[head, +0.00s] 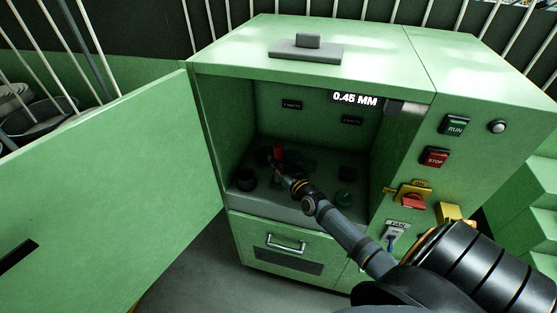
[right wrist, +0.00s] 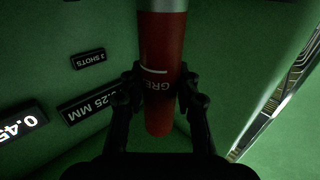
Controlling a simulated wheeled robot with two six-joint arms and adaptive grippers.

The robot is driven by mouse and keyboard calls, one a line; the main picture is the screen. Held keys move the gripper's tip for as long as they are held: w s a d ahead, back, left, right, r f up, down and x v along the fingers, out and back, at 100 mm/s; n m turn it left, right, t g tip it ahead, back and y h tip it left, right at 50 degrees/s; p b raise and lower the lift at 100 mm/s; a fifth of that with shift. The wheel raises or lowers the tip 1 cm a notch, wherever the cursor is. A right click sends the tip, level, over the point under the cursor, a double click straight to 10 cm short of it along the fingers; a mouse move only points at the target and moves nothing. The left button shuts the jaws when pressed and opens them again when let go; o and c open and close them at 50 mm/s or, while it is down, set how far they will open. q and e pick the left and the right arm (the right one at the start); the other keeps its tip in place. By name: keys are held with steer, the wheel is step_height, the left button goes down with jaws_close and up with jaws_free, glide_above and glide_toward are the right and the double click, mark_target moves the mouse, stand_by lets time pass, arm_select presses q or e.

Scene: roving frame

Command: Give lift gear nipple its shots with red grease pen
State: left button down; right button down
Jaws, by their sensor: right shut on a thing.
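The red grease pen (head: 278,152) is in my right gripper (head: 281,166), inside the open green cabinet. In the right wrist view, the pen (right wrist: 163,45) is red with a silver section at the top and partly hidden white lettering. The fingers of my right gripper (right wrist: 160,92) are closed on either side of it. On the dark cabinet floor are several small fittings, among them a dark round one (head: 244,179) and a greenish one (head: 345,198). I cannot tell which is the lift gear nipple. My left gripper is not in view.
The cabinet door (head: 110,190) stands open at left. A display (head: 355,99) reads 0.45 MM. Small plates mark the back wall, one reading 0.25 MM (right wrist: 92,101) and a shots plate (right wrist: 88,59). RUN (head: 455,126) and STOP (head: 436,158) buttons are at right. A drawer (head: 288,249) is below.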

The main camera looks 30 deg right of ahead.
mark_target(281, 152)
steer(key=shift+f+b, duration=0.4)
steer(key=shift+r+p, duration=0.45)
steer(key=shift+p, duration=0.1)
stand_by(0.4)
steer(key=shift+f+b, duration=0.45)
steer(key=shift+b, duration=0.05)
stand_by(0.4)
steer(key=shift+r+p, duration=0.2)
steer(key=shift+p, duration=0.15)
steer(key=shift+r, duration=0.25)
stand_by(0.3)
step_height(281, 152, up, 5)
steer(key=p, duration=0.5)
steer(key=shift+r+p, duration=0.1)
steer(key=shift+p, duration=0.3)
